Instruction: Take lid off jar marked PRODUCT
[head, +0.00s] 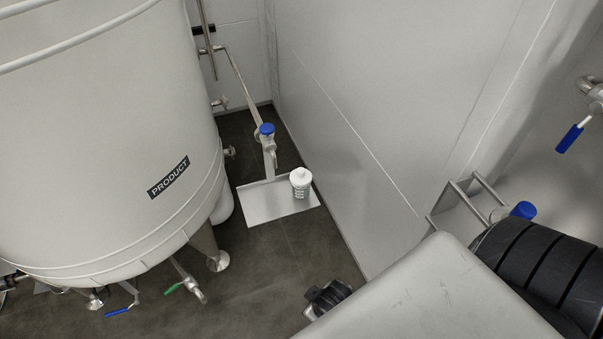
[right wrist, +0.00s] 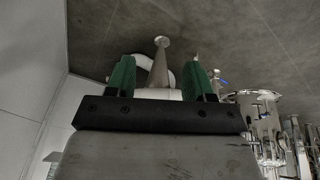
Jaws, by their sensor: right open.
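A small white jar (head: 300,184) with a white lid (head: 301,174) stands upright on a metal plate (head: 262,205) near the wall in the head view. Its dark lettering is too small to read. The word PRODUCT shows on a label (head: 168,177) on the large tank. My right gripper (right wrist: 160,60) is open, with green fingers apart in the right wrist view. A pale surface (right wrist: 158,93) shows low between the fingers; I cannot tell what it is. The head view does not show the right fingers clearly. My left gripper is not in view.
The large white tank (head: 95,110) fills the left, with legs and valves with blue and green handles (head: 173,288) below it. A blue-topped valve (head: 267,130) stands behind the jar. A pale wall (head: 390,110) rises to the right. Dark floor (head: 255,265) is open in front of the plate.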

